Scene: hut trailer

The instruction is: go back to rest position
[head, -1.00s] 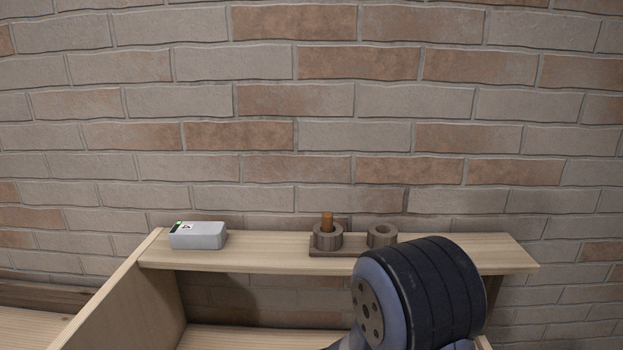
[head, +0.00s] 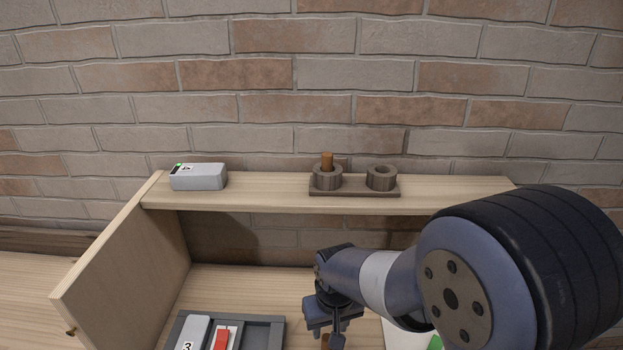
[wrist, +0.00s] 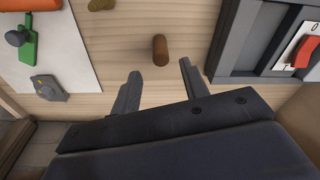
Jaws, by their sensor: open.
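My gripper (wrist: 160,90) is open in the wrist view, its two fingers apart above the wooden surface. A small brown cylinder (wrist: 160,50) is beyond the fingertips, between their lines, with nothing gripping it. In the head view my arm reaches in from the right, and my gripper (head: 328,335) is at the bottom middle, partly cut off by the frame edge.
A grey tray (head: 272,335) with a red switch (head: 221,340) lies left of my gripper. A white sheet with green items (wrist: 50,45) is on its other side. The upper shelf (head: 260,192) holds a grey box (head: 198,178) and a two-ring holder (head: 355,190) with an orange-brown peg (head: 327,161).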

